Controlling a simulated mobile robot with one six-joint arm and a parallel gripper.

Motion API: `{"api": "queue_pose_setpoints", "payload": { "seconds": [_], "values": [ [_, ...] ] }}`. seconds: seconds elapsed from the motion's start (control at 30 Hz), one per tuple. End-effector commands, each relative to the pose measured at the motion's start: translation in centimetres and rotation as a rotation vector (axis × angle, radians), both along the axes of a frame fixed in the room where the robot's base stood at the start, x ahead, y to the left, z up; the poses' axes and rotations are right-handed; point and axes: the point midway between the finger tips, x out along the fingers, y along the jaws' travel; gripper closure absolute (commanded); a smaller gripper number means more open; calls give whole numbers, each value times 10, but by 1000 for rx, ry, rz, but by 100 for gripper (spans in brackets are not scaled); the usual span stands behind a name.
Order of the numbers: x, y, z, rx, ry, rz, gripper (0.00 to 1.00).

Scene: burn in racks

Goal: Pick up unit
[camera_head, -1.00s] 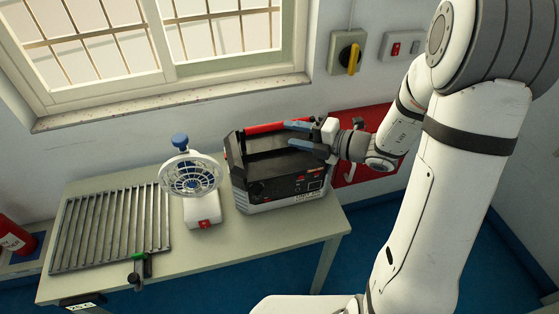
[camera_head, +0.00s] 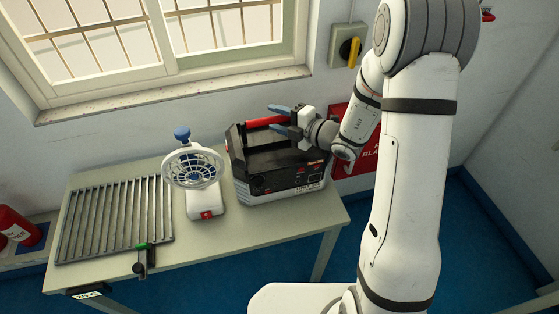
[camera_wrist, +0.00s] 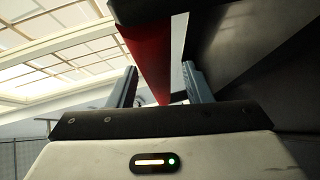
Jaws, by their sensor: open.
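The unit (camera_head: 285,178) is a black and grey box with a red top handle (camera_head: 264,122), standing on the table's right part. My gripper (camera_head: 278,117) is open at the handle, its two blue-grey fingers pointing left. In the wrist view my gripper (camera_wrist: 160,88) has the red handle (camera_wrist: 150,55) running between its two fingers. The fingers look apart from the handle there, and I cannot tell any contact. The unit's dark body fills the right of the wrist view.
A small white fan (camera_head: 194,170) with a blue knob stands just left of the unit. A slatted metal rack (camera_head: 115,218) lies on the table (camera_head: 240,238) further left. The window sill (camera_head: 170,97) and wall are close behind.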

Motion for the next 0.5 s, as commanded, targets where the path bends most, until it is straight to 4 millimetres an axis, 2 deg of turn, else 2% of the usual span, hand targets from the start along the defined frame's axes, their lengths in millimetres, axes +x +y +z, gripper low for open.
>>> {"api": "queue_pose_setpoints", "payload": {
  "seconds": [0.07, 0.5],
  "values": [
    [0, 0, 0, 0, 0, 0, 56],
    [0, -1, 0, 0, 0, -1, 92]
  ]
}}
